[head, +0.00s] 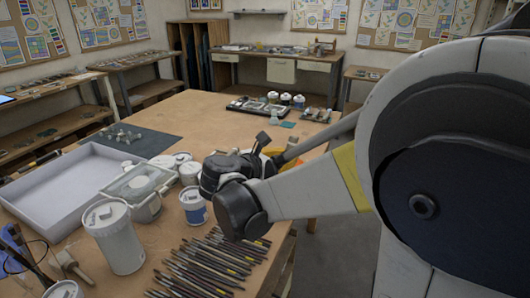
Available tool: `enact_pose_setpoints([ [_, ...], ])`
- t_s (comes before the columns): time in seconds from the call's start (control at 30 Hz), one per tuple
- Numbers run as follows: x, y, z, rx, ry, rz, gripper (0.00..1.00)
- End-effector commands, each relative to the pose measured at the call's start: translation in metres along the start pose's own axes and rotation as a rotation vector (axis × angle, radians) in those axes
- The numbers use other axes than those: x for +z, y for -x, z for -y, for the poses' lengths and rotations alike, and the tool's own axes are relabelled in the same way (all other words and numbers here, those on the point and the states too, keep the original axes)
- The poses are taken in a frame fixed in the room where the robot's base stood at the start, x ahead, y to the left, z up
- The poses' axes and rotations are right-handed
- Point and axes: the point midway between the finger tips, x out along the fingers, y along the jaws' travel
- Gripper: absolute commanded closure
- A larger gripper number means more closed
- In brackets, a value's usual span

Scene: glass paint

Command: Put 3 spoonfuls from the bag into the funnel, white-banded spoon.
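My arm comes in from the right. Its dark end, with my gripper (232,168), is over the table's right half. The fingers cannot be made out, so I cannot tell whether they are open or shut or hold anything. An orange-yellow thing (273,151) shows partly behind the arm; I cannot tell if it is the bag. I cannot make out the funnel or the white-banded spoon; the arm hides part of the table.
The wooden table (200,115) holds a large white tray (62,178), a white lidded bucket (115,238), a blue-labelled jar (193,206), a clear lidded container (140,185), a dark mat (118,141) and several brushes (205,268). The far middle of the table is fairly clear.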

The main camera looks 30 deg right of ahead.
Motion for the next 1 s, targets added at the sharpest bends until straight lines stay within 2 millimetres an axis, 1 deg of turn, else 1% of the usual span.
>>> enact_pose_setpoints([
  [0.03,0.007,0.001,0.0,0.0,0.0,0.0,1.0],
  [0.1,0.011,0.001,0.0,0.0,0.0,0.0,1.0],
  [0.33,0.018,0.002,-0.001,0.0,0.0,0.0,1.0],
  [0.6,0.047,0.011,-0.003,0.0,0.0,0.0,1.0],
  [0.7,0.054,0.013,-0.004,0.0,0.0,0.0,1.0],
  [1.0,0.054,0.013,-0.004,0.0,0.0,0.0,1.0],
])
